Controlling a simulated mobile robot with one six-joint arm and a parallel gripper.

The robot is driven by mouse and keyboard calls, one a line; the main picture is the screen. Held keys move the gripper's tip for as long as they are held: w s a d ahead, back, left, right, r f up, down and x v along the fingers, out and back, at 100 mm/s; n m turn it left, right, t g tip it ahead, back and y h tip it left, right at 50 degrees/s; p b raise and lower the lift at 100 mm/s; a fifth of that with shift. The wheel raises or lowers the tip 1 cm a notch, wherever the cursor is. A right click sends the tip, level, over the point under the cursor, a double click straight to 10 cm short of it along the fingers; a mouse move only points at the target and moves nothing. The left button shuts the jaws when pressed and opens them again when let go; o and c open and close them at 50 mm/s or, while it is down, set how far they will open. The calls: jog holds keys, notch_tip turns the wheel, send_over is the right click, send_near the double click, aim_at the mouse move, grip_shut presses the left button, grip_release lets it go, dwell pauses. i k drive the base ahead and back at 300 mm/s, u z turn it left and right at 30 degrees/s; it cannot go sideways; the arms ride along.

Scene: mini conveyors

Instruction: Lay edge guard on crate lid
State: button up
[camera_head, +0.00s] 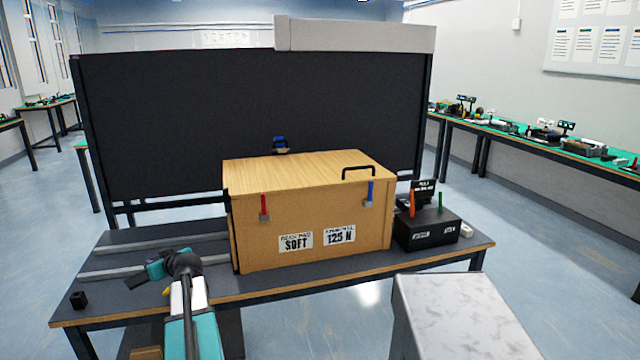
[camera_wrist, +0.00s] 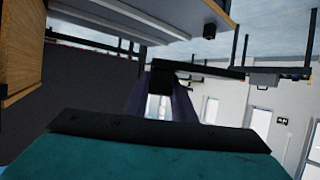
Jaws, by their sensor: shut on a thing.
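The wooden crate (camera_head: 310,215) stands on the dark workbench. Its flat lid (camera_head: 290,172) is shut, with a black handle (camera_head: 358,170) at the right. In the wrist view my gripper (camera_wrist: 160,100) is shut on a dark bar, which I take to be the edge guard (camera_wrist: 205,69). The bar stretches right from between the fingers, clear of the lid. In the head view my arm's end is low, left of the crate, and the held bar cannot be made out. Part of the crate (camera_wrist: 24,50) shows at the left of the wrist view.
Two grey rails (camera_head: 150,267) lie left of the crate, with a small black block (camera_head: 78,300) at the bench's left end. A black box (camera_head: 428,232) stands right of the crate. A tall dark panel (camera_head: 170,120) rises behind. Space above the lid is clear.

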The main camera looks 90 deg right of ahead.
aim_at(307, 183)
jog(key=z, duration=0.7)
